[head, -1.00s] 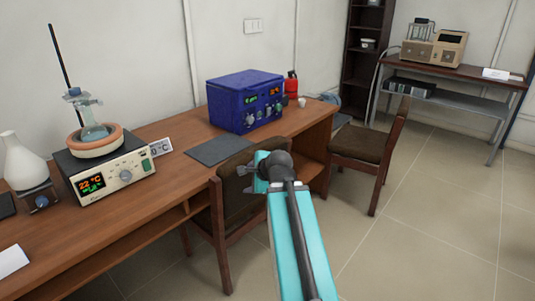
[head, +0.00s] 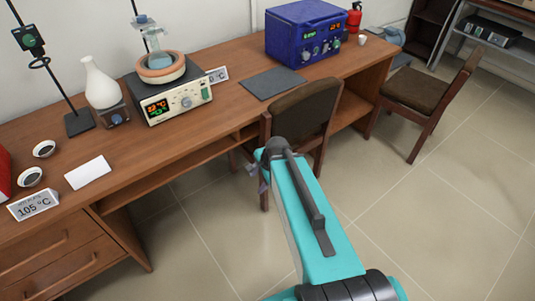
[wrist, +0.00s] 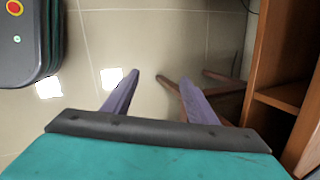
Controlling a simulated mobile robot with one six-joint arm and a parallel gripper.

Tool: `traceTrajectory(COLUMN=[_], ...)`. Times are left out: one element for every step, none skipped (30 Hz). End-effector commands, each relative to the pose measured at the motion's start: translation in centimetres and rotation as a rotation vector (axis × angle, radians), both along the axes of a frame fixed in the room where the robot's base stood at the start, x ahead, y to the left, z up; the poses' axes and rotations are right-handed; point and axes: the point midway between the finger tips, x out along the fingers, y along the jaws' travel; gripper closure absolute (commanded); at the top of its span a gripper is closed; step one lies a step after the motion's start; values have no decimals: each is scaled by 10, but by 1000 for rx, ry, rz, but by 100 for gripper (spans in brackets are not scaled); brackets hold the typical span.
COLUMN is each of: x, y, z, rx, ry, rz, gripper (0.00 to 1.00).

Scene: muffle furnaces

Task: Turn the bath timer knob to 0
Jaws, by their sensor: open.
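The bath is a cream control box with a dark top (head: 178,107) and an orange-brown bowl (head: 161,68) holding a glass flask. It stands on the wooden desk in the upper left of the head view. Its front has a lit display with orange and green digits (head: 157,107), a round grey knob (head: 186,102) and a green switch at the right. The knob's marks are too small to read. My gripper (wrist: 160,77) is open and empty, over the floor in the wrist view. In the head view it is mostly hidden behind my arm, well in front of the desk and away from the bath.
A chair (head: 303,106) stands at the desk, close to my arm. A blue box (head: 305,32), a dark mat (head: 272,83), a white flask (head: 100,85), a stand and a 105 °C sign (head: 34,204) are on the desk. Another chair (head: 425,88) is at the right.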

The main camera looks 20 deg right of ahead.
Motion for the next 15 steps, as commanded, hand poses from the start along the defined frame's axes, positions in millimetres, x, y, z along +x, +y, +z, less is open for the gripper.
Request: traceTrajectory(x=[-11, -17, -25, -32, -38, -47, -54, -61, -70, -78, -86, -96, -104, -112, -123], y=[10, 15, 21, 25, 29, 35, 39, 43, 48, 51, 54, 59, 62, 65, 69], z=[-3, -7, -13, -17, -21, -27, -31, -34, -39, -43, -47, -52, -55, -58, -62], rx=[-4, -7, -11, -15, -19, -24, -26, -30, -34, -39, -41, -45, -47, -50, -54], ry=[28, 42, 63, 78, 92, 111, 126, 139, 159, 172, 188, 207, 221, 236, 254], rz=[35, 58, 86, 110, 133, 166, 188, 213, 247, 274, 299, 335, 364, 391, 431], gripper=[48, 48, 48, 48, 48, 48, 48, 48, 48, 48, 48, 48, 48, 48, 48])
